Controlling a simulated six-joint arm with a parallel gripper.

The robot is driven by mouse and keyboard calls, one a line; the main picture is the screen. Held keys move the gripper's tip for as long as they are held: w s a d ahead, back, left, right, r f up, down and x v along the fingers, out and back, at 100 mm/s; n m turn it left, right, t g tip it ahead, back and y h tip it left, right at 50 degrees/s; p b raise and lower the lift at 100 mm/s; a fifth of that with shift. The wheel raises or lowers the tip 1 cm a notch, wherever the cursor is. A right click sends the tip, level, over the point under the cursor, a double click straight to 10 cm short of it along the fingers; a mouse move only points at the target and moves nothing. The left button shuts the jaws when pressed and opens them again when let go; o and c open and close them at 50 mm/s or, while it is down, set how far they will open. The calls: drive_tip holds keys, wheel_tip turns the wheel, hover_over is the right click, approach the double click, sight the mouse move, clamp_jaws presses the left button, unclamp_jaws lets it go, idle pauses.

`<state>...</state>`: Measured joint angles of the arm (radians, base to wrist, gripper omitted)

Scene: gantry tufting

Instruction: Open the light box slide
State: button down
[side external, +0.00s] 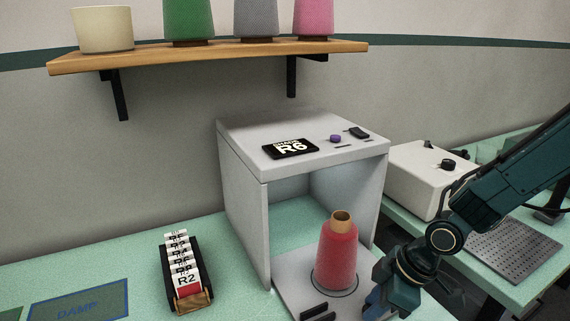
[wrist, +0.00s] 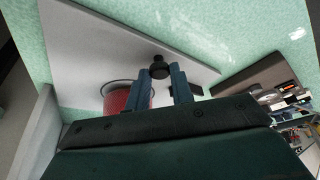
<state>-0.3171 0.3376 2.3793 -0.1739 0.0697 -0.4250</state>
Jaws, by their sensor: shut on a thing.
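The light box (side external: 242,195) is a grey, open-fronted cabinet on the green table. Its slide (side external: 290,290) is a flat grey plate at the floor of the opening; it also shows in the wrist view (wrist: 75,55). A red thread cone (side external: 337,258) stands upright on the slide inside a dark ring; part of it shows in the wrist view (wrist: 114,98). My gripper (wrist: 161,80) is shut on a black knob (wrist: 159,63) near the slide's edge. In the side view my gripper is at the lower right, and its fingertips and the knob cannot be made out.
A black rack of white cards (side external: 186,275) stands left of the box. A label plate marked R6 (side external: 290,148) lies on top of the box. A white control unit (side external: 420,175) stands to the right. A wooden shelf (side external: 215,57) with yarn cones hangs above.

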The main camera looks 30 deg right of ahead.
drive_tip(key=c, duration=1.2)
unclamp_jaws()
drive_tip(key=shift+c, duration=0.2)
drive_tip(key=shift+r, duration=0.2)
drive_tip(key=v, duration=1.3)
drive_tip(key=shift+r, duration=0.2)
drive_tip(key=shift+s+d, duration=0.1)
drive_tip(key=shift+d, duration=0.05)
drive_tip(key=s+d+r+m+t+h, duration=0.1)
drive_tip(key=s+d+r+m, duration=0.3)
drive_tip(key=s+d, duration=0.2)
drive_tip(key=s+d+r+m+t+h, duration=0.1)
drive_tip(key=s+d+r+m+h, duration=0.1)
drive_tip(key=s+d+m, duration=0.3)
drive_tip(key=shift+s+d+r, duration=0.55)
drive_tip(key=shift+s+r, duration=0.2)
drive_tip(key=shift+r, duration=0.1)
